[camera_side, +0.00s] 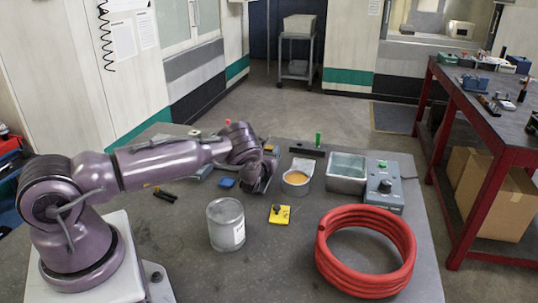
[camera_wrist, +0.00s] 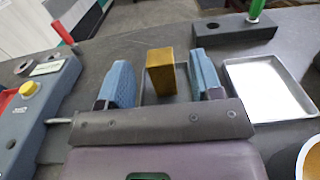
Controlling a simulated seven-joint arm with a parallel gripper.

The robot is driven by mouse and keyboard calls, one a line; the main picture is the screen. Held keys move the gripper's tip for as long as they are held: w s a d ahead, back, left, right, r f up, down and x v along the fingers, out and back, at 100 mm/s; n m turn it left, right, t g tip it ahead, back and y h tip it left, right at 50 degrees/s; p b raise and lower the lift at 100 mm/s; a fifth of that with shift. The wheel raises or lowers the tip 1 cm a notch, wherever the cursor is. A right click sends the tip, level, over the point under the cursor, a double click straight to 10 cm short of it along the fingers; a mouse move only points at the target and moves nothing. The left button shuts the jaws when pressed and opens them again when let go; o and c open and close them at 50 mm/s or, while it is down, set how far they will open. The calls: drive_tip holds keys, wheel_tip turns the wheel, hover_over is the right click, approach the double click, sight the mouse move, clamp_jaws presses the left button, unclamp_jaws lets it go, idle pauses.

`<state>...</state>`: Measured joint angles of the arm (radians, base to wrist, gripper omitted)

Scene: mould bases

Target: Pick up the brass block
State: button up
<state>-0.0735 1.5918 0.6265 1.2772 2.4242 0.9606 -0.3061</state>
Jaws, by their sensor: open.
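The brass block (camera_wrist: 161,72) stands upright between the two blue finger pads of my gripper (camera_wrist: 163,84) in the wrist view. A gap shows on each side of it, and neither pad clearly touches it. My gripper is open around the block. A thin grey metal rim (camera_wrist: 181,92) shows around the block's lower part, partly hidden by my gripper. In the side view, my gripper (camera_side: 259,180) points down close to the grey table, and I cannot make out the brass block there.
A shallow metal tray (camera_wrist: 228,76) lies right of my gripper. A dark bar with a green peg (camera_wrist: 232,33) lies beyond. A control box (camera_wrist: 38,112) is at left. In the side view, a can (camera_side: 226,225), red hose coil (camera_side: 325,250) and grey device (camera_side: 384,196) crowd the table.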

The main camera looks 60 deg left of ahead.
sight(269, 146)
drive_tip(key=shift+x, duration=1.65)
drive_tip(key=shift+c, duration=0.2)
clamp_jaws()
drive_tip(key=shift+r, duration=0.1)
drive_tip(key=shift+r, duration=0.1)
